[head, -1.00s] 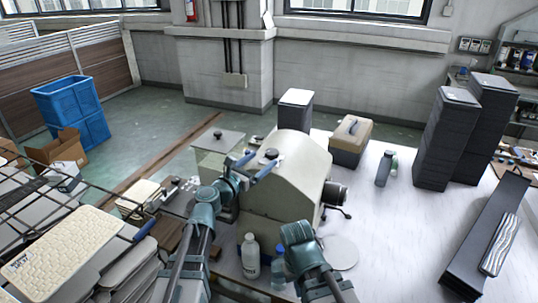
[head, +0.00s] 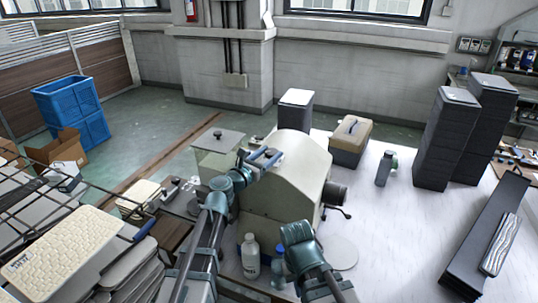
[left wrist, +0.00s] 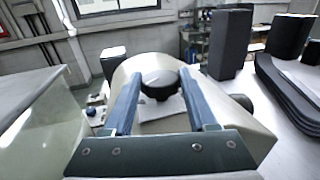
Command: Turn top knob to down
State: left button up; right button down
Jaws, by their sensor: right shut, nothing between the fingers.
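A beige, rounded machine housing (head: 308,168) stands on the bench in the head view. On its top a round black knob (left wrist: 160,84) sits on a light plate, seen in the left wrist view. My left gripper (head: 265,158) is open over the housing, its two blue-grey fingers either side of the knob. In the left wrist view the left gripper (left wrist: 160,88) has the knob near its fingertips. I cannot tell whether a finger touches it. My right gripper (head: 280,266) is low in front of the housing, shut, its fingers hard to make out.
A white bottle (head: 250,256) stands in front of the housing. A glass-sided box (head: 218,148) is to its left. A beige case (head: 350,140) and tall dark stacks (head: 445,138) stand behind and right. The white bench top to the right has free room.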

pick_arm(q)
jog(key=c, duration=0.6)
jog(key=shift+s+d+n+t+y, duration=0.15)
jog(key=shift+n+t+y, duration=0.4)
jog(key=shift+y, duration=0.3)
jog(key=shift+s+d+n+t+y, duration=0.15)
jog(key=shift+n+t+y, duration=0.2)
jog(key=shift+n+y, duration=0.4)
jog(key=shift+w+d+n+t+y, duration=0.2)
jog(key=shift+n+y, duration=1)
jog(key=shift+y, duration=0.8)
jog(key=shift+d+n+t+y, duration=0.1)
jog(key=shift+n+t+y, duration=0.2)
jog(key=shift+n+y, duration=1.3)
jog(key=shift+y, duration=0.7)
jog(key=shift+a, duration=0.1)
jog(key=o, duration=1.3)
jog(key=shift+o, duration=0.2)
jog(key=shift+s, duration=0.15)
